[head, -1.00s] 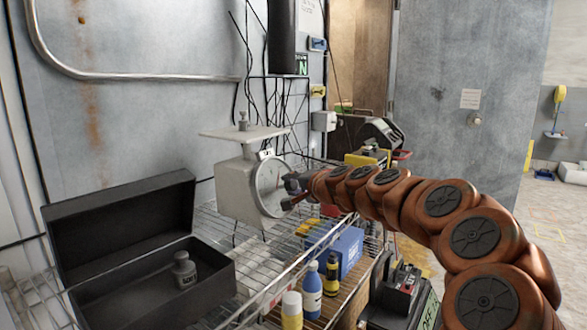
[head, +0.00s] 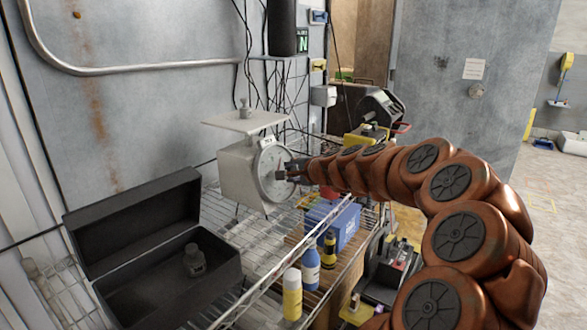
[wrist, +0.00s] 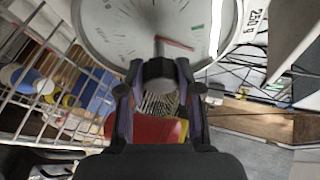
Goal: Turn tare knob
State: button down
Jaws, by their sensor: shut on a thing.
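The scale (head: 240,175) is a white box with a flat top plate and a round dial (head: 261,170) on its front, standing on the wire shelf. A small weight (head: 245,108) sits on the plate. My gripper (head: 284,174) is at the dial's face.
An open black case (head: 170,275) with another weight (head: 194,261) stands at the front left. Bottles (head: 311,270) and a blue box (head: 333,221) are below my arm. A wire rack edge runs in front of the scale.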

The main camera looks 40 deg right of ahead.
jog(key=c, duration=0.8)
grip_release()
jog(key=shift+o, duration=0.2)
jog(key=v, duration=1.2)
